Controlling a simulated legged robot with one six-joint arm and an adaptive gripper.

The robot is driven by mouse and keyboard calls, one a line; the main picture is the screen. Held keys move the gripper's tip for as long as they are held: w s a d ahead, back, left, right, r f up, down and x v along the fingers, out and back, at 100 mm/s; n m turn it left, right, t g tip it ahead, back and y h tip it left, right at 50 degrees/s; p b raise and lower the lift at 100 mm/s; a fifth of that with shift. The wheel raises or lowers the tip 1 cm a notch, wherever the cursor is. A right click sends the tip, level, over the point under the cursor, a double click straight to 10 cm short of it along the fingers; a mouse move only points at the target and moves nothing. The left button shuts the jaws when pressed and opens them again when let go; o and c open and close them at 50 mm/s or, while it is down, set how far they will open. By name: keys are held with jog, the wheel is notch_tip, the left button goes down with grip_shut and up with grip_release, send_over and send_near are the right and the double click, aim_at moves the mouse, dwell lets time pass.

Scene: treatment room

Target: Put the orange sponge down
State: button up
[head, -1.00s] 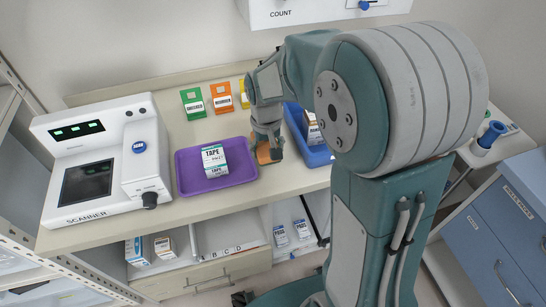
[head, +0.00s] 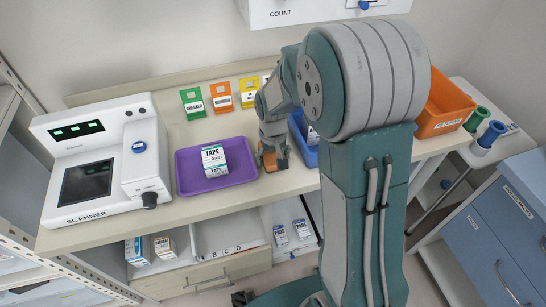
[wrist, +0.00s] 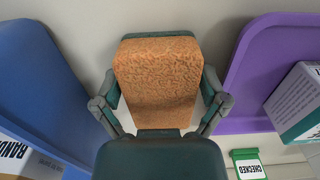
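The orange sponge (wrist: 157,82) is between the two fingers of my gripper (wrist: 158,105) in the wrist view, with a finger against each side. In the head view my gripper (head: 272,158) is low at the counter, in the gap between the purple tray (head: 247,172) and the blue tray (head: 307,152). Only a little of the sponge (head: 283,163) shows there. I cannot tell whether the sponge touches the counter.
A tape box (head: 214,160) lies in the purple tray. A white scanner (head: 95,165) stands at the left. Green, orange and yellow cards (head: 221,95) stand at the back. An orange bin (head: 443,106) is at the right. The counter's front strip (head: 200,204) is clear.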

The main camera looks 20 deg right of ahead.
aim_at(273, 155)
dwell(0.3)
notch_tip(273, 155, up, 12)
jog(key=s+r+t, duration=0.2)
jog(key=s+r, duration=0.2)
jog(key=s, duration=0.6)
jog(key=s+r+t, duration=0.3)
jog(key=s+r, duration=0.1)
jog(key=s, duration=0.5)
jog(key=shift+s+r+t, duration=0.3)
jog(key=shift+s+r, duration=0.05)
jog(key=shift+s, duration=0.05)
dwell(0.5)
